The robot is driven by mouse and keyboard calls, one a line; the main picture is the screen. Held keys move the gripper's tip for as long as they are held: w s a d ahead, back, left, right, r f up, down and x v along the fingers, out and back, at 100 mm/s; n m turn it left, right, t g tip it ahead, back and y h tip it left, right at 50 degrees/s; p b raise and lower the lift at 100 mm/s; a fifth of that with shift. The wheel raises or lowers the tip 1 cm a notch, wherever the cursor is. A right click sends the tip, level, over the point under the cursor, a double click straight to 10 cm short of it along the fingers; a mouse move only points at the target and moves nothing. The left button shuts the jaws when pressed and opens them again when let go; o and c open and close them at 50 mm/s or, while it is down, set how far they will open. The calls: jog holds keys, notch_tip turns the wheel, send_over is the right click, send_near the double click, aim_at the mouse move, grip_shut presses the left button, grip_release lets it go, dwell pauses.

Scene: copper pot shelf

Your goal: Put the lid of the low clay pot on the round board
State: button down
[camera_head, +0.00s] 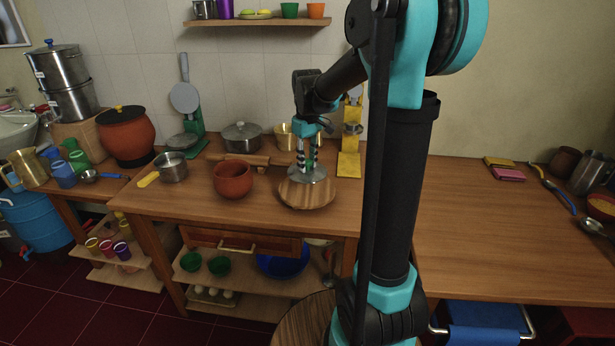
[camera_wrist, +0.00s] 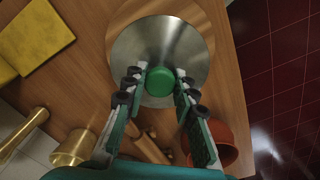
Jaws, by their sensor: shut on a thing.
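The lid (camera_head: 307,175) is a flat silver metal disc with a green knob. My gripper (camera_head: 308,160) points down and is shut on the knob. In the wrist view the lid (camera_wrist: 135,50) lies level beyond my fingertips (camera_wrist: 160,82), with the knob between them. The round wooden board (camera_head: 308,197) is directly under the lid, and its edge shows around the lid in the wrist view (camera_wrist: 214,22). I cannot tell whether the lid touches the board or hangs just above it. The low clay pot (camera_head: 232,181) stands open to the left of the board.
A rolling pin (camera_head: 238,159), a lidded grey pot (camera_head: 242,138) and a brass pot (camera_head: 285,137) stand behind. A yellow stand (camera_head: 349,163) is behind the board to the right. A steel saucepan (camera_head: 171,167) is at left. The counter at right is mostly clear.

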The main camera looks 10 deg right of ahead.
aim_at(307, 169)
jog(key=shift+f, duration=2.75)
jog(key=c, duration=1.2)
grip_release()
jog(key=shift+f, duration=0.1)
notch_tip(307, 169, up, 12)
jog(key=shift+f, duration=0.15)
jog(key=shift+s, duration=0.1)
jog(key=s+d+f+m+t, duration=0.2)
jog(key=s+f+m, duration=0.1)
jog(key=s+f, duration=0.5)
jog(key=s+d+f+m+t, duration=0.2)
jog(key=s+f+m, duration=0.1)
jog(key=s+f, duration=0.6)
jog(key=s, duration=0.4)
jog(key=shift+s+f+m, duration=0.3)
jog(key=shift+s, duration=0.1)
